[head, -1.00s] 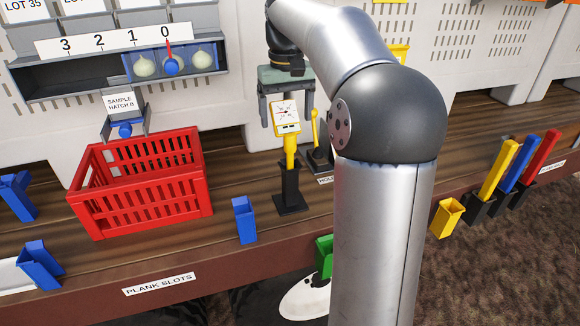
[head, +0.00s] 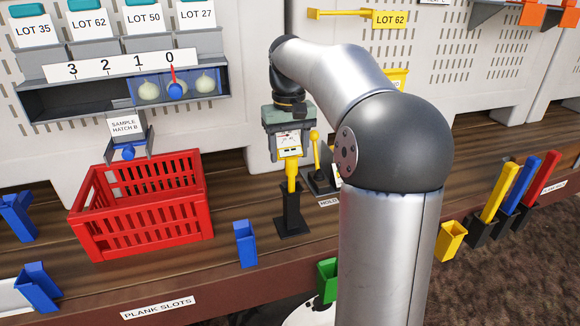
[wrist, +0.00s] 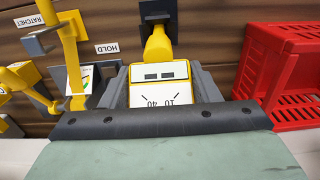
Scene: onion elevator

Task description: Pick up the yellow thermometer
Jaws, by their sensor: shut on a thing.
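The yellow thermometer (head: 291,169) has a white dial face and a yellow stem. It stands upright in a black holder (head: 291,212) on the wooden counter. My gripper (head: 289,150) is around the thermometer's head from above, with its grey fingers shut on the sides of it. In the wrist view the thermometer (wrist: 158,72) shows between the two fingers, its stem leading to the dark holder (wrist: 157,12). The upper part of the dial is hidden behind the gripper body.
A red crate (head: 140,240) stands to the left. A yellow-knobbed lever (head: 315,150) stands close on the right, by the HOLD label (wrist: 107,48). A blue slot piece (head: 245,243) sits at the counter's front edge. Onions lie in a rack (head: 125,102) behind.

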